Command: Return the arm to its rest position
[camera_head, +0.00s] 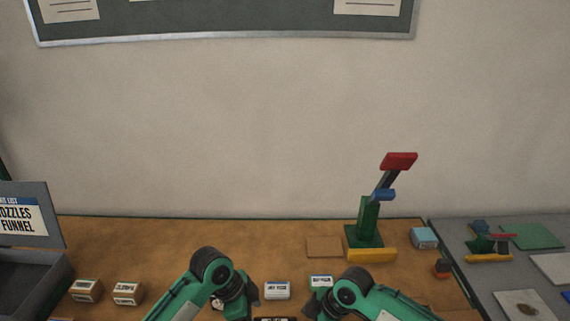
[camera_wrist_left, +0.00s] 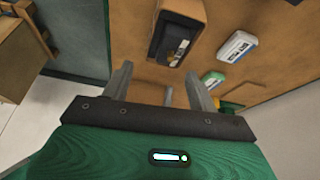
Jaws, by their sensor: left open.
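My left arm (camera_head: 212,272) comes in from the left at the bottom of the head view, bent over the wooden table; its gripper is not clear there. In the left wrist view my left gripper (camera_wrist_left: 160,82) has its two grey fingers well apart, with nothing between them. It faces the tabletop. My right arm (camera_head: 352,288) is at the bottom right of the head view, and its gripper cannot be seen.
A black box (camera_wrist_left: 177,32) lies beyond my left fingers. A block structure (camera_head: 369,220) stands back right; a grey bin (camera_head: 30,282) is left.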

